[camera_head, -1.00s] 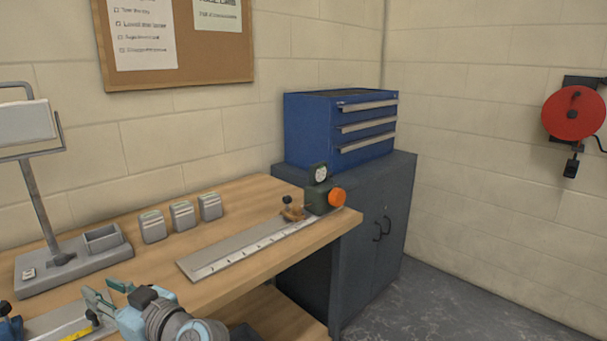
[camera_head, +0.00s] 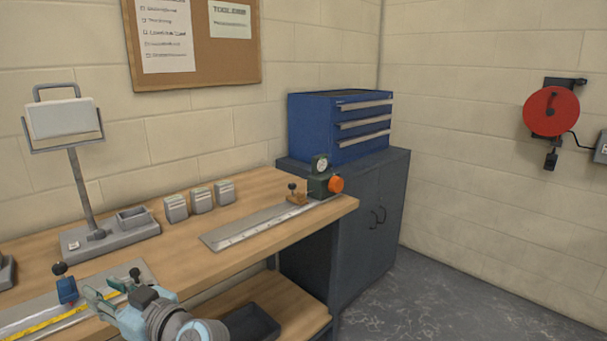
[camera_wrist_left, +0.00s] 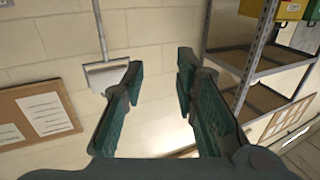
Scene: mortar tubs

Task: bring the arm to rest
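My left gripper (camera_head: 105,297) shows at the lower left of the head view, above the front of the workbench (camera_head: 185,262). In the left wrist view its two green fingers (camera_wrist_left: 157,82) stand apart with nothing between them, so it is open and empty. Beyond the fingers the wrist view shows a block wall, a corkboard (camera_wrist_left: 35,108) and a metal shelf rack (camera_wrist_left: 250,65). My right gripper is in neither view.
On the bench are a lamp-like stand (camera_head: 85,200), several small grey boxes (camera_head: 200,201), a steel rule with a dial gauge (camera_head: 255,225), and a blue clamp piece (camera_head: 67,290) by a yellow tape. A dark cabinet (camera_head: 350,210) with blue drawers (camera_head: 335,125) stands right. Floor is clear at lower right.

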